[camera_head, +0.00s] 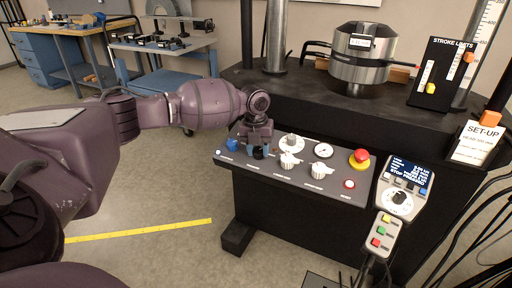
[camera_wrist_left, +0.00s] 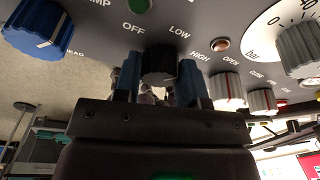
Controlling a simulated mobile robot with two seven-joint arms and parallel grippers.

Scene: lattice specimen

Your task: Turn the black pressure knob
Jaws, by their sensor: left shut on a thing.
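The black knob (camera_head: 259,154) is on the sloped grey control panel, and in the left wrist view the black knob (camera_wrist_left: 158,64) sits below the labels OFF, LOW and HIGH. My left gripper (camera_head: 260,148) reaches down onto it from above. In the left wrist view the blue fingertips of my left gripper (camera_wrist_left: 160,82) are on both sides of the knob, shut on it. The knob's pointer mark is hidden, so its setting cannot be told. My right gripper is in neither view.
A blue knob (camera_head: 232,145) is left of the black one. White knobs (camera_head: 289,160), a gauge (camera_head: 323,150) and a red emergency button (camera_head: 360,156) are to the right. A handheld controller (camera_head: 400,197) hangs at the panel's right end.

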